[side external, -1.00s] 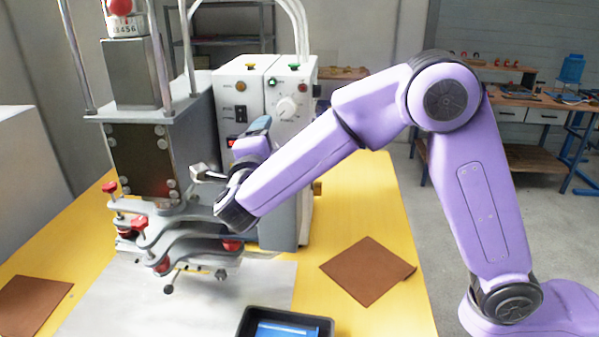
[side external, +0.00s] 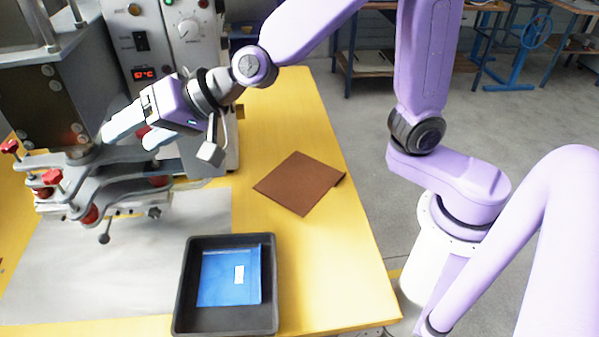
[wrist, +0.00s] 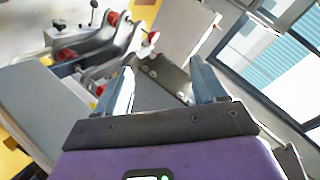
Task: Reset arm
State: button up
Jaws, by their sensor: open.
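My gripper (side external: 126,137) is purple with pale, straight fingers. In the side view it points left and slightly down, in front of the press column and above the grey clamp plates (side external: 90,180). In the wrist view the two fingers of my gripper (wrist: 160,75) stand apart with nothing between them. The press plates with red knobs (wrist: 112,20) show beyond the fingers at the upper left. Whether a finger touches the machine cannot be told.
A black tray (side external: 187,290) holding a blue piece (side external: 225,280) stands at the table front. A brown sheet (side external: 298,183) lies on the yellow table (side external: 345,270). The welding machine (side external: 150,40) fills the back left. The table's right side is mostly clear.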

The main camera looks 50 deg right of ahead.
jog(key=s+d+f+n+g, duration=0.2)
jog(key=s+n+g, duration=0.1)
jog(key=s, duration=0.2)
jog(key=s+d+f+n+g, duration=0.2)
jog(key=s+d+n, duration=0.1)
jog(key=s, duration=0.3)
jog(key=s+d+f+n+g+h, duration=0.2)
jog(key=s+d, duration=0.5)
jog(key=d, duration=0.4)
jog(key=s+d+f+n+g+h, duration=0.2)
jog(key=s+d+n+h, duration=0.3)
jog(key=s+d, duration=0.3)
jog(key=d+f+n, duration=0.1)
jog(key=d, duration=0.1)
jog(key=shift+s+d+f+n+h, duration=0.3)
jog(key=shift+d+f+n, duration=0.05)
jog(key=shift+n, duration=0.05)
